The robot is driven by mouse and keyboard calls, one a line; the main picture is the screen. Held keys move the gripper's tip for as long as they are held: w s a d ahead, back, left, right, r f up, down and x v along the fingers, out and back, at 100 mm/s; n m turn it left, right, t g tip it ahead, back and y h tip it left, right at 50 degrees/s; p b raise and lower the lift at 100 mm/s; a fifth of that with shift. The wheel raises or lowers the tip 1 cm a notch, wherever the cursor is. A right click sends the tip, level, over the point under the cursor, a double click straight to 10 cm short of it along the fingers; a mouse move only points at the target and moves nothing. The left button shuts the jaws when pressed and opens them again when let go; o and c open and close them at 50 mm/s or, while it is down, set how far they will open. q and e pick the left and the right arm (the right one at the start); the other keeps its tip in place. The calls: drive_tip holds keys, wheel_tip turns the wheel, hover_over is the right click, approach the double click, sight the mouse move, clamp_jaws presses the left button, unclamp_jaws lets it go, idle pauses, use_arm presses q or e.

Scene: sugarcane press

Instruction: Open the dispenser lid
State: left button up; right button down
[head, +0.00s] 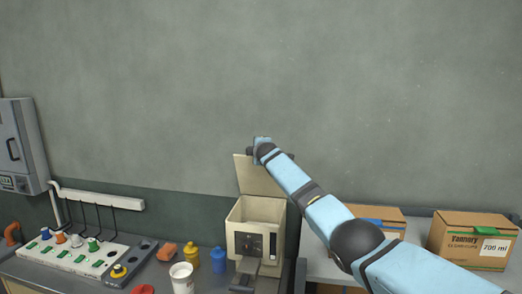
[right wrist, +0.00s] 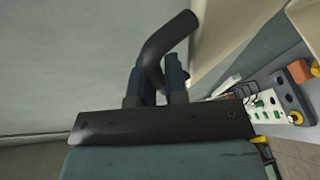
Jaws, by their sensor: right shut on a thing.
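The dispenser (head: 240,238) is a cream box on the counter in the head view, with a dark panel on its front. Its cream lid (head: 257,177) stands raised, tilted up at the back, and the box top is open. My right gripper (head: 262,145) is at the lid's upper edge. In the right wrist view its two fingers (right wrist: 156,82) are shut on a dark curved handle (right wrist: 168,42). A cream panel, apparently the lid, shows beside the handle (right wrist: 222,38). My left gripper is in neither view.
Yellow (head: 191,257) and blue (head: 218,260) bottles and a white cup (head: 181,277) stand left of the dispenser. A white control panel (head: 70,252) lies farther left. Cardboard boxes (head: 470,237) stand at the right.

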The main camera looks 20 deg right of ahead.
idle(0.3)
drive_tip(key=c, duration=1.2)
unclamp_jaws()
drive_tip(key=shift+o, duration=0.2)
drive_tip(key=shift+s, duration=0.15)
drive_tip(key=b+v, duration=0.3)
drive_tip(key=v, duration=1)
drive_tip(key=shift+s+r, duration=0.15)
drive_tip(key=shift+s, duration=0.2)
